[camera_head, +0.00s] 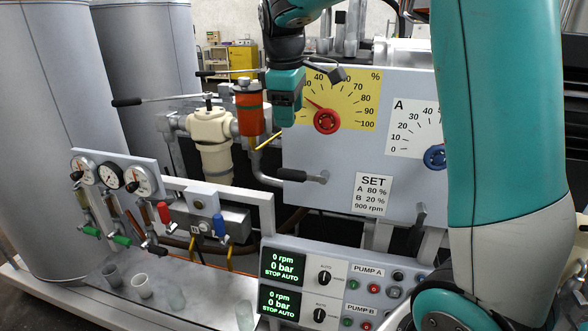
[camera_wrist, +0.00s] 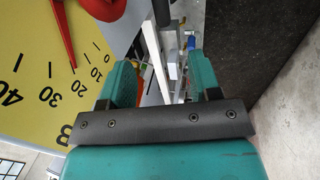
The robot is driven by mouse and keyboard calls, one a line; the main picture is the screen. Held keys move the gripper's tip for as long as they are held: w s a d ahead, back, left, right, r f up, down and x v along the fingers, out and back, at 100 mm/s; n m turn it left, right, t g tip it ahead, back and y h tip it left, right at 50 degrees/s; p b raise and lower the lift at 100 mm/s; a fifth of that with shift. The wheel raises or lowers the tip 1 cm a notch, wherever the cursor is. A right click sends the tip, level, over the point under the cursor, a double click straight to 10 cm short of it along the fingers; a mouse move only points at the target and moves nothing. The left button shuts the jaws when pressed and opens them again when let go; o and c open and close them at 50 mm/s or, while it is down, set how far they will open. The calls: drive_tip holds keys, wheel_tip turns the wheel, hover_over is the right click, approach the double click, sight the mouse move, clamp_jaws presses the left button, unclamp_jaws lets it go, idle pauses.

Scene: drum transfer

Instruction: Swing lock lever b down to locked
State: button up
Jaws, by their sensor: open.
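A lever with a black grip (camera_head: 292,175) sticks out to the left, about level, from a pivot low on the grey panel. It is below the yellow dial (camera_head: 356,112), whose letter B shows in the wrist view, and I take it as lock lever b. My gripper (camera_head: 285,112) hangs above this lever, in front of the yellow dial's left part, and is apart from the lever. In the wrist view my gripper (camera_wrist: 163,80) shows its two teal fingers spread, with nothing held between them. The lever cannot be made out in the wrist view.
The dial has a red knob (camera_head: 326,121). Left of my gripper stand an orange cylinder (camera_head: 249,108) and a cream filter housing (camera_head: 209,128). Another dial, A (camera_head: 413,125), is on the right. Below are gauges (camera_head: 110,175) and a pump control box (camera_head: 330,285).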

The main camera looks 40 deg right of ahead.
sight(294, 171)
drive_tip(key=d+f+p, duration=0.1)
drive_tip(key=f, duration=0.4)
drive_tip(key=w+f+p, duration=0.1)
drive_tip(key=f, duration=0.5)
drive_tip(key=w+d+f+p, duration=0.1)
drive_tip(key=f, duration=0.4)
drive_tip(key=shift+d+f, duration=0.3)
clamp_jaws()
